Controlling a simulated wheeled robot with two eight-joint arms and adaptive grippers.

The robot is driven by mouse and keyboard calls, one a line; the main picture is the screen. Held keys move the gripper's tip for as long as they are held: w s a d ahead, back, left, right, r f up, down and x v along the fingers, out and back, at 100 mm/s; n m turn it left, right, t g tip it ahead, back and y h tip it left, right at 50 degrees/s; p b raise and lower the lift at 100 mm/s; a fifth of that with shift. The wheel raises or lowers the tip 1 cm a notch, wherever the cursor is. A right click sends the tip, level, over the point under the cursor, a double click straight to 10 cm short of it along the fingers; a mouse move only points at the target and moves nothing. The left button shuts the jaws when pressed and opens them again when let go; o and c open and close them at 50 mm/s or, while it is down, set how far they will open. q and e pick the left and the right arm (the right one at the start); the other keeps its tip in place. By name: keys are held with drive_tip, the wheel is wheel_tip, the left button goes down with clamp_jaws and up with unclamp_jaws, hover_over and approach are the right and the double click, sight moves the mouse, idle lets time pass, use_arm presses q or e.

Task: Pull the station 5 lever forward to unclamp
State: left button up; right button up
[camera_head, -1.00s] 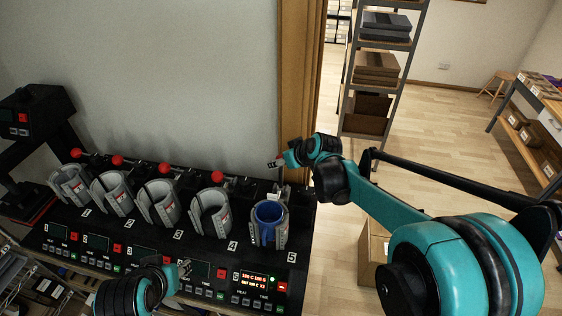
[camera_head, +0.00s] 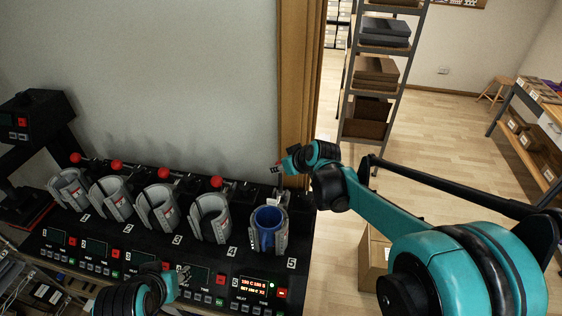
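The mug press (camera_head: 160,245) has a row of grey clamps with red-knobbed levers. Station 5 (camera_head: 291,263) is at the right end. Its clamp (camera_head: 282,238) is around a blue mug (camera_head: 266,226), and its panel is lit (camera_head: 252,286). My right gripper (camera_head: 279,169) is above and behind the mug, at the station 5 lever, whose knob I cannot make out behind the fingers. Whether the fingers are closed on it is too small to tell. My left gripper (camera_head: 184,273) is low over the front panels near station 4, and its fingers are hard to read.
The other clamps, such as station 4's (camera_head: 211,217), look empty, with their red knobs (camera_head: 216,182) at the back. A wall and wooden door frame (camera_head: 297,90) stand behind. A shelf rack (camera_head: 370,100) and a cardboard box (camera_head: 374,258) are to the right.

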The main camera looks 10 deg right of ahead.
drive_tip(key=shift+s+a, duration=0.35)
drive_tip(key=shift+s, duration=0.5)
drive_tip(key=shift+s+a+f, duration=0.1)
drive_tip(key=shift+s+a, duration=0.15)
drive_tip(key=shift+s, duration=0.25)
drive_tip(key=shift+s+a+f, duration=0.1)
drive_tip(key=shift+s+a, duration=0.1)
drive_tip(key=shift+s, duration=0.35)
